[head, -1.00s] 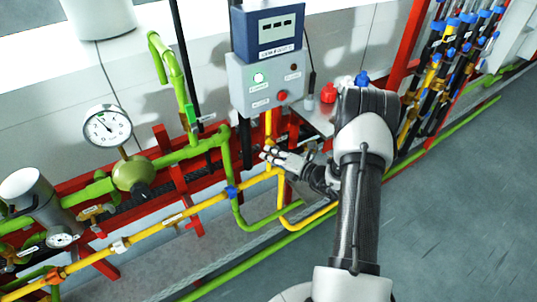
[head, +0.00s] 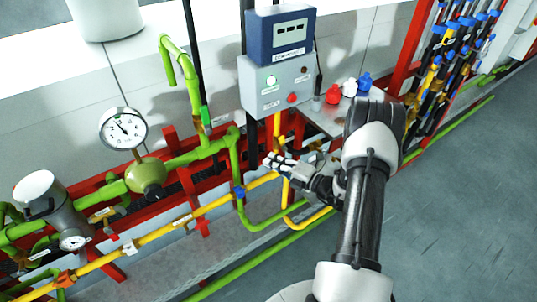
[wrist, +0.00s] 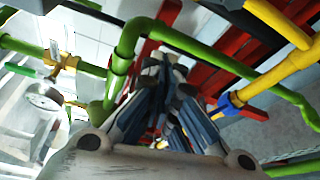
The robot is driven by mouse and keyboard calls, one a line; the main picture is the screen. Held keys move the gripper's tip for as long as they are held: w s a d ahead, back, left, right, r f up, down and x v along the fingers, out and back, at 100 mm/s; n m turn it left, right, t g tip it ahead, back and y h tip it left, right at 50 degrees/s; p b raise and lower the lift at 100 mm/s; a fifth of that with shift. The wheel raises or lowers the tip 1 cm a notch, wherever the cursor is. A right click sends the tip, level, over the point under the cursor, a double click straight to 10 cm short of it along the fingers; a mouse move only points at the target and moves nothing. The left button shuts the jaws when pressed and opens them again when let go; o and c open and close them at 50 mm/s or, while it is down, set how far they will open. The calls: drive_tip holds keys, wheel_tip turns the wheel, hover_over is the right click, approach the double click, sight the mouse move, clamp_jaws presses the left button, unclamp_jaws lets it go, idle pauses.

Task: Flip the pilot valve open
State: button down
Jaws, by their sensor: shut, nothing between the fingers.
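My gripper (head: 270,162) is shut and empty in front of the pipes, below the grey control box. In the wrist view its fingers (wrist: 163,62) come together ahead of the palm, with green pipes and red framing beyond. I cannot tell for sure which fitting is the pilot valve, as the labels are too small to read. A small labelled fitting (head: 183,221) sits on the yellow pipe, left of my gripper. The wrist view shows a brass valve (wrist: 58,62) with a white tag at left, and a blue fitting with a red lever (wrist: 248,112) at right.
A grey box (head: 272,88) with a lit green button stands above my gripper. A pressure gauge (head: 124,129) and a steel cylinder (head: 42,200) are at left. Open floor (head: 455,190) lies at right.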

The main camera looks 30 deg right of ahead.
drive_tip(key=d+p+v, duration=0.1)
drive_tip(key=v, duration=0.7)
drive_tip(key=shift+r, duration=0.15)
